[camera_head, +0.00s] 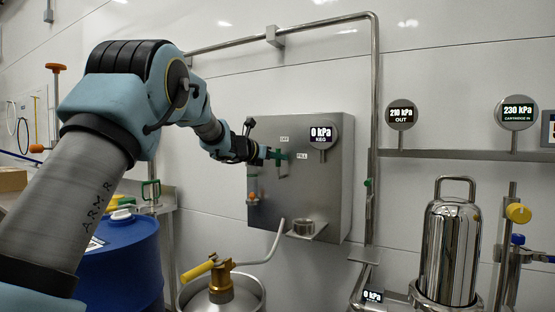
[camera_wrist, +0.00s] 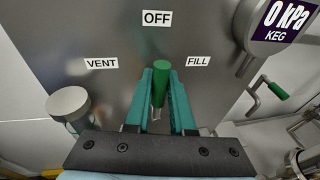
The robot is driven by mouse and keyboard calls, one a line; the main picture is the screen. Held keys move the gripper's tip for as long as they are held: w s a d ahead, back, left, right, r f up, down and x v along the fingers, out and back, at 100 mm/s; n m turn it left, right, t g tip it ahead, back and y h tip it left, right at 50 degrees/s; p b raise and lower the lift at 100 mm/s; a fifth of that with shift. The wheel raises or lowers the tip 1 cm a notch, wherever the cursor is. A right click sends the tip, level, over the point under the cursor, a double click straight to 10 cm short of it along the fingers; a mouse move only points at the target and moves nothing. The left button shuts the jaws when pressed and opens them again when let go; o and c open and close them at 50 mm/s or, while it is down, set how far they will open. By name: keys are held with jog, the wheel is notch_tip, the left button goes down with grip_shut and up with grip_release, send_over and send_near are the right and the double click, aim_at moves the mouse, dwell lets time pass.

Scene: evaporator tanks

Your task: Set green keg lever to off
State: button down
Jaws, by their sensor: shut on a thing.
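The green keg lever (camera_wrist: 161,72) stands upright in the wrist view, its tip below the OFF label (camera_wrist: 156,18). The VENT label (camera_wrist: 101,64) is to its left and the FILL label (camera_wrist: 198,61) to its right. My gripper (camera_wrist: 162,84) is shut on the lever, with one teal finger on each side of it. In the head view my gripper (camera_head: 268,154) is at the front of the grey metal panel (camera_head: 325,190); the lever is partly hidden there by the fingers.
The keg gauge (camera_head: 322,132) reads 0 kPa at the panel's upper right. Another green-handled crank (camera_wrist: 273,89) sits right of the lever. A blue drum (camera_head: 120,260) and a steel keg with a yellow-handled valve (camera_head: 220,285) stand below. A vertical pipe (camera_head: 375,100) runs beside the panel.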

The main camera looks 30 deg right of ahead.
jog(key=c, duration=0.8)
grip_release()
jog(key=shift+o, duration=0.2)
jog(key=b+v, duration=0.1)
jog(key=v, duration=0.9)
jog(key=shift+a+b, duration=0.3)
jog(key=shift+a, duration=0.1)
jog(key=shift+s, duration=0.1)
